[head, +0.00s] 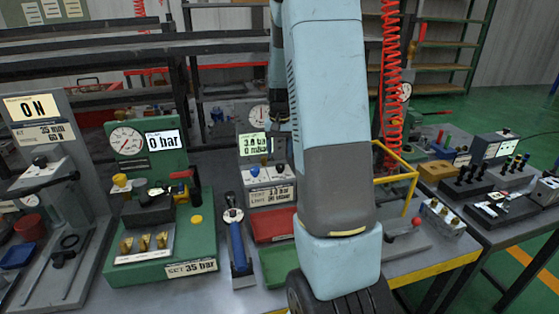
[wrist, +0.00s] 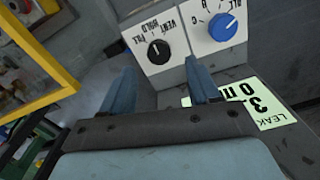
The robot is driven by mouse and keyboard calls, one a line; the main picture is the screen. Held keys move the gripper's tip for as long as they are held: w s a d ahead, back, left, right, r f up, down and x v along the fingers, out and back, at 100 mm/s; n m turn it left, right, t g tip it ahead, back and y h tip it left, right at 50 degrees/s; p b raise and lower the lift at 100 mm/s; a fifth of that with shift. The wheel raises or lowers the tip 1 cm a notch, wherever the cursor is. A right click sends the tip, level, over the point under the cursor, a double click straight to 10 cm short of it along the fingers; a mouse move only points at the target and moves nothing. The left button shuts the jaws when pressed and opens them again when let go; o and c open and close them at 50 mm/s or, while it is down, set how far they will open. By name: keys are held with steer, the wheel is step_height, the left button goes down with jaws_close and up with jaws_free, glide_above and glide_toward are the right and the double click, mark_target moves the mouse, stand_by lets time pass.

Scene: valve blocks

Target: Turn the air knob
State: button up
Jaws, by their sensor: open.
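A black knob (wrist: 158,51) on a white plate marked VENT, HOLD and FILL shows in the wrist view. It lies beyond the gap between my fingertips, apart from them as far as I can see. A blue knob (wrist: 222,26) on a second plate marked with letters and ALL sits to its right. My gripper (wrist: 157,68) is open and empty, with one blue-grey finger on each side.
A lit LEAK display (wrist: 262,105) is close to the right finger in the wrist view. A yellow frame (wrist: 50,98) stands at the left. In the head view, a green gauge stand (head: 205,235) and blue-handled tool (head: 238,245) are left of my arm.

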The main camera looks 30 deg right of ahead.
mark_target(280, 165)
step_height(280, 165, up, 9)
stand_by(0.3)
stand_by(0.5)
steer(key=s+a+r+n+t, duration=0.3)
steer(key=s+a+r, duration=0.6)
steer(key=s+a, duration=0.2)
steer(key=s+a+n+t, duration=0.1)
steer(key=s+a, duration=0.3)
steer(key=s, duration=0.3)
steer(key=s+a+n+t, duration=0.1)
steer(key=s+a, duration=0.3)
steer(key=s, duration=0.4)
steer(key=shift+s+r+n+t, duration=0.3)
steer(key=shift+r+n, duration=0.1)
steer(key=shift+r, duration=0.05)
steer(key=shift+w, duration=0.1)
stand_by(1.4)
